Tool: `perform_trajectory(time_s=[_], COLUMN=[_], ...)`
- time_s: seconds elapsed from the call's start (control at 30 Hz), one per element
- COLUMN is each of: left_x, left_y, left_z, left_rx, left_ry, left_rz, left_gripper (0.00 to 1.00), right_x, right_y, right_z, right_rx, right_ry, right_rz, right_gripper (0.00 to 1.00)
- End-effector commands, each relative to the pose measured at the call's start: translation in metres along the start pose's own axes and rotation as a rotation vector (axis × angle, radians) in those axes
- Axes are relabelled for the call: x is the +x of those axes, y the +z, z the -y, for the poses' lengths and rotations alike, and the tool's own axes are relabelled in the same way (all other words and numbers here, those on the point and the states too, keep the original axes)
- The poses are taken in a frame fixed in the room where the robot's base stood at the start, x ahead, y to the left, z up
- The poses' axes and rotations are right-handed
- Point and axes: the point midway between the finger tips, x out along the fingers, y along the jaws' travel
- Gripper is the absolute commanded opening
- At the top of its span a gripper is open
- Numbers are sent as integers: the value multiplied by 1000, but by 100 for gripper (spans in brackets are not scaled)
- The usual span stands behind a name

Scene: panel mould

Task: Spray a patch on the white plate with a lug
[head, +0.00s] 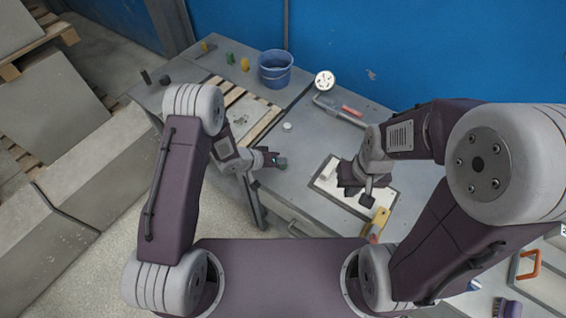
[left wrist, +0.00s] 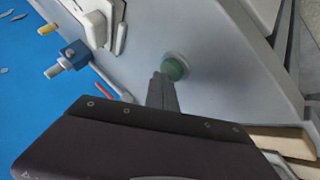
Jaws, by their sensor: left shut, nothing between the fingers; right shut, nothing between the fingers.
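My left gripper (head: 278,161) is shut and empty over the table, left of the plate. In the left wrist view its closed fingers (left wrist: 162,88) point at a small green-topped round thing (left wrist: 175,68) with a pale rim; I cannot tell whether they touch. My right gripper (head: 367,198) is shut and empty above the plate. I cannot identify a sprayer for certain.
A red-handled tool (head: 345,113) lies near the blue wall. A yellow item (head: 380,217) is by the front edge.

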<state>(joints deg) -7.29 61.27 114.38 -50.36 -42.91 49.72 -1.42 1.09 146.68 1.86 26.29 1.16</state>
Motion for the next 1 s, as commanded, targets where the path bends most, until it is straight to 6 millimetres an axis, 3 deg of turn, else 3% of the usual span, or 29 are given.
perform_trajectory(time_s=[0.37, 0.83, 1.0], left_x=[-5, -45, -46], left_y=[-4, -33, -33], left_z=[-3, -32, -33], left_rx=[0, 0, 0], left_ry=[0, 0, 0], left_rz=[-1, -1, -1], left_gripper=[0, 0, 0], right_x=[-8, -61, -62], right_y=[-1, -6, -6], right_z=[0, 1, 1], right_rx=[0, 0, 0], right_ry=[0, 0, 0], right_rz=[0, 0, 0], right_gripper=[0, 0, 0])
